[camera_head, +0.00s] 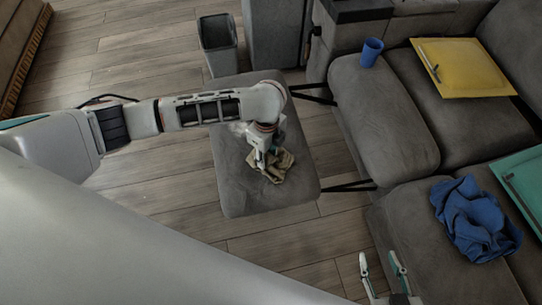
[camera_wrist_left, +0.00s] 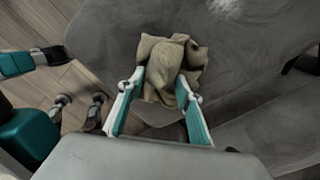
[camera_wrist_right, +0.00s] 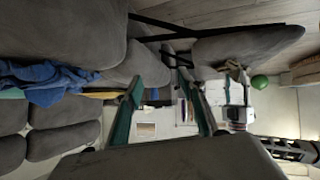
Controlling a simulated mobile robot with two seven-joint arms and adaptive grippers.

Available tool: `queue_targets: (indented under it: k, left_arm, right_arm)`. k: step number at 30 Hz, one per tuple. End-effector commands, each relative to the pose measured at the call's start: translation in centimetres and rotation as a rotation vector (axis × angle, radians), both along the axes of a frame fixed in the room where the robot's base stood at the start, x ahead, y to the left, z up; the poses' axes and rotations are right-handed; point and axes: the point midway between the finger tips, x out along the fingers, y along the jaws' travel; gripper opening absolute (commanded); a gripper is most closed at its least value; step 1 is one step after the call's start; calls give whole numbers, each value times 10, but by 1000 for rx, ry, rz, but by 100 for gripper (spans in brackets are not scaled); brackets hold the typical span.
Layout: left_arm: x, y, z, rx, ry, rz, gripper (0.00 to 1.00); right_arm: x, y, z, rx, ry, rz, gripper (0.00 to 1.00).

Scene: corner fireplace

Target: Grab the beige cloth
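The beige cloth (camera_head: 271,168) lies crumpled on the grey padded seat (camera_head: 239,197) in the middle of the head view. In the left wrist view the cloth (camera_wrist_left: 168,62) sits bunched just ahead of and between the fingertips. My left gripper (camera_head: 264,160) points down at the cloth and partly covers it in the head view. Its fingers (camera_wrist_left: 158,88) are spread apart, with their tips at or over the near part of the cloth; I cannot tell if they touch it. My right gripper (camera_head: 380,262) is open and empty, near the bottom edge and away from the cloth.
A grey sofa (camera_head: 388,125) stands at the right, with a blue cup (camera_head: 371,52), a yellow board (camera_head: 462,69), a blue cloth (camera_head: 474,220) and a teal board (camera_head: 524,186) on it. A grey bin (camera_head: 217,36) stands behind the seat. The wooden floor (camera_head: 174,215) at left is clear.

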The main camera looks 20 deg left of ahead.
Motion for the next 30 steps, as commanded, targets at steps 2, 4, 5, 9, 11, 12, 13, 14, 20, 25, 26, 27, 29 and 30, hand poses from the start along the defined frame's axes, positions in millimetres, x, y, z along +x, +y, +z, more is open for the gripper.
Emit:
queue_targets:
  k: [2, 4, 5, 9, 11, 12, 13, 14, 20, 25, 26, 27, 29, 30]
  left_arm:
    - [1, 0, -2, -2, -2, 0, 35]
    - [2, 0, 1, -2, -6, 1, 35]
    - [2, 0, 1, -2, -6, 1, 35]
    - [2, 0, 1, -1, -6, 1, 14]
    - [2, 0, 1, -1, -6, 1, 0]
    - [2, 0, 1, -1, -6, 1, 0]
    - [2, 0, 1, 0, -5, 1, 0]
    - [2, 0, 1, 0, -5, 1, 0]
    - [2, 0, 1, 0, -5, 1, 0]
    - [4, 0, 14, 0, -11, 0, 0]
    - [5, 0, 19, 0, -14, 0, 0]
    - [6, 0, 27, 0, -16, 0, 0]
    - [7, 0, 42, -1, -21, 0, 0]
    - [8, 0, 53, -1, -23, 0, 0]
  right_arm:
    - [3, 1, 4, 3, -8, 1, 40]
    - [5, 1, 8, 5, -17, 2, 40]
    - [6, 1, 9, 5, -20, 1, 40]
    - [5, 1, 9, 5, -18, 2, 40]
    - [5, 1, 8, 4, -17, 1, 40]
    - [5, 1, 7, 4, -15, 1, 40]
    - [4, 1, 6, 4, -13, 2, 40]
    - [4, 1, 6, 4, -13, 2, 40]
    - [1, 1, 3, 2, -6, 2, 40]
    - [4, 1, 10, 1, -17, 2, 40]
    - [5, 0, 12, 0, -21, 2, 40]
    - [7, 0, 16, -1, -27, 2, 40]
    - [10, -1, 21, -6, -37, 1, 40]
    - [12, -2, 24, -8, -42, 0, 40]
